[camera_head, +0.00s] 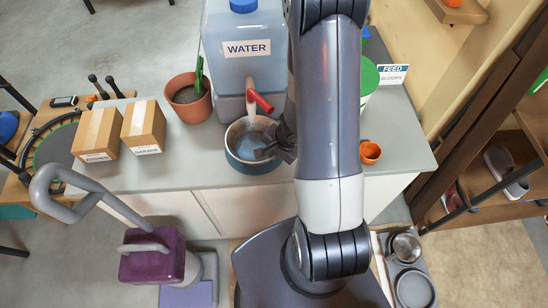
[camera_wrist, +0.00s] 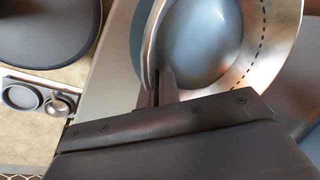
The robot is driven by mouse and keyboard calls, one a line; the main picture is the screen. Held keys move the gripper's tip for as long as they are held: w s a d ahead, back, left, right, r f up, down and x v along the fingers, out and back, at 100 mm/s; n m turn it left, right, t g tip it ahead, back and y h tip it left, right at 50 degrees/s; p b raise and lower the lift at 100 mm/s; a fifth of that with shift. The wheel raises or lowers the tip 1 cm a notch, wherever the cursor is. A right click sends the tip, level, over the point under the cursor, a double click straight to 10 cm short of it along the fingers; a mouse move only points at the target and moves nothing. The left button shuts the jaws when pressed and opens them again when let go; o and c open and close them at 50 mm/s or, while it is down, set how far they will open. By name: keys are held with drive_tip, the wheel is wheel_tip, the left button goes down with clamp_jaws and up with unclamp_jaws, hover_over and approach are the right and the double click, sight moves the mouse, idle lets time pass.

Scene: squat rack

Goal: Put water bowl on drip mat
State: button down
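The water bowl (camera_head: 243,163), blue outside with a steel inside, is on the grey counter under the red tap of the water tank. It fills much of the wrist view (camera_wrist: 268,52) and has a bluish round area inside. My gripper (camera_head: 272,143) is at the bowl's right side. In the wrist view its narrow fingers (camera_wrist: 161,84) are close together around the rim, one inside and one outside. A grey mat (camera_head: 391,285), apparently the drip mat, lies on the floor at lower right. It bears a steel bowl (camera_head: 405,247) and a grey round piece (camera_head: 413,289).
The water tank (camera_head: 225,75) stands behind the bowl. A plant pot (camera_head: 187,97) and two cartons (camera_head: 97,133) are to its left, a small orange cup (camera_head: 370,152) to its right. Shelving (camera_head: 500,195) borders the right.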

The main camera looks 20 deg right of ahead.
drive_tip(key=shift+f, duration=0.6)
drive_tip(key=shift+w+d+f+b, duration=0.1)
drive_tip(key=shift+w+d+b, duration=0.05)
drive_tip(key=shift+w+b, duration=0.3)
drive_tip(key=shift+f, duration=0.1)
drive_tip(key=c, duration=1.7)
unclamp_jaws()
drive_tip(key=shift+r, duration=0.2)
drive_tip(key=p+v, duration=0.6)
drive_tip(key=v, duration=0.1)
drive_tip(key=shift+s+r, duration=0.1)
drive_tip(key=shift+r, duration=0.15)
